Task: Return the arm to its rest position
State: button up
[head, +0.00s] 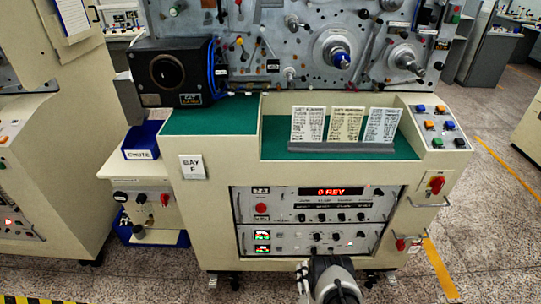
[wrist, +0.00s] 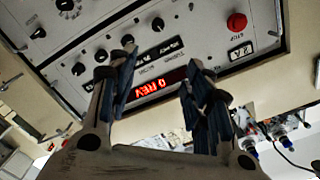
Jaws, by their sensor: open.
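My gripper (wrist: 160,65) is open and empty in the wrist view. Its two dark-padded fingers stand apart, with the winding machine's front panel (wrist: 95,35) behind them. The red "0 REV" display (wrist: 160,85) appears upside down between the fingers. In the head view my arm shows at the bottom centre, low in front of the bay F machine (head: 220,230). The same display (head: 345,191) is above it there. My fingertips are not clear in the head view.
The machine's green worktop (head: 215,120) carries three printed cards (head: 346,124) in a rack. Spindles (head: 340,58) stand out from the upper panel. A blue chute bin (head: 141,140) is at left, and a red switch (head: 437,185) at right. Speckled floor is open at right.

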jog(key=w+r+n+g, duration=0.2)
jog(key=w+r+g, duration=0.1)
jog(key=w+r, duration=1.3)
notch_tip(320, 180, up, 18)
jog(key=n+g, duration=0.2)
jog(key=g, duration=0.1)
jog(key=s+r+n+g, duration=0.2)
jog(key=s+r+g, duration=0.1)
jog(key=s+r, duration=1.15)
jog(key=s+r+n+g, duration=0.1)
jog(key=s+g, duration=0.1)
jog(key=s, duration=1.2)
jog(key=s+r+n+g, duration=0.1)
jog(key=s+g, duration=0.1)
jog(key=s, duration=1.2)
jog(key=shift+s+r, duration=0.25)
jog(key=shift+r, duration=0.1)
